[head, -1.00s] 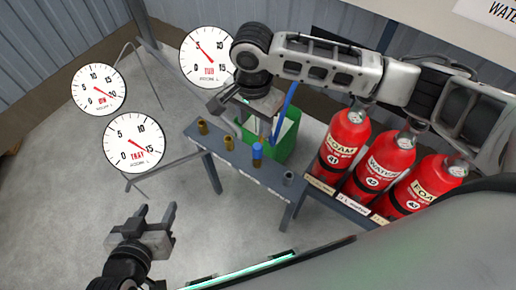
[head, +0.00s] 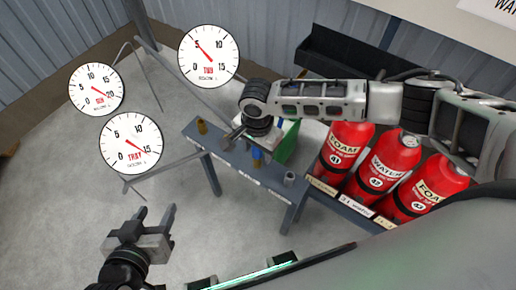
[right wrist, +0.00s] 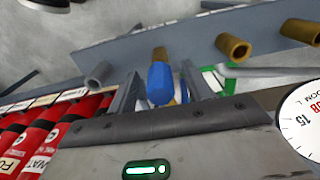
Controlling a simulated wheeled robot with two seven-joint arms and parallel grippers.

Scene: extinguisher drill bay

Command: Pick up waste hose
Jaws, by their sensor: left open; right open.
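The blue hose end (head: 257,155) sits at a brass stub on the grey bench, between other stubs. In the right wrist view the blue end (right wrist: 160,83) lies between the two fingers of my right gripper, with a brass stub just beyond it. My right gripper (head: 240,138) is open over the bench, and no contact with the blue end can be made out. Most of the hose's length is hidden behind my right arm. My left gripper (head: 153,226) is open and empty over the floor, away from the bench.
Red extinguishers (head: 345,150) stand to the right. Round gauges (head: 131,142) are at left.

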